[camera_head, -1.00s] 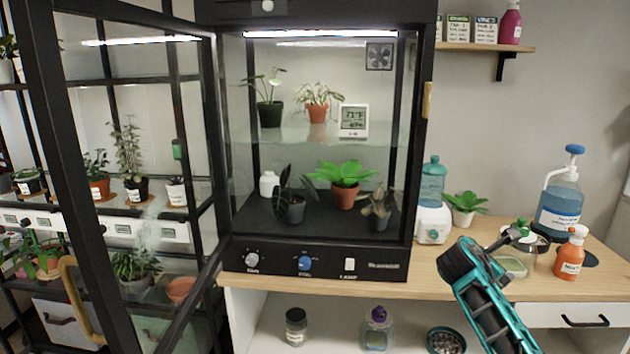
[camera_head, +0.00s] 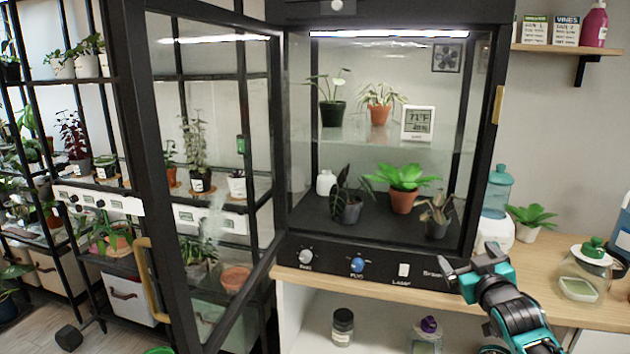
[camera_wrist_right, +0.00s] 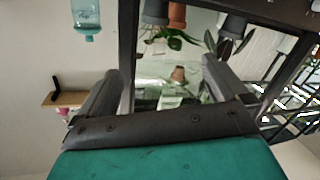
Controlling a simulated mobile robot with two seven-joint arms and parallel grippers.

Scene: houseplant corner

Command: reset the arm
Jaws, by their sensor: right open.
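My right gripper (camera_head: 470,264) is in front of the lower right corner of the plant cabinet (camera_head: 384,262), near its control panel. Its jaws are apart and empty. In the right wrist view its two fingers (camera_wrist_right: 160,92) stand wide apart, with only background between them, and that picture is upside down. The teal and black right arm (camera_head: 520,312) comes in from the lower right.
The cabinet's glass door (camera_head: 205,180) stands open to the left, with a brass handle (camera_head: 152,280). Potted plants stand inside. A plant rack is at left.

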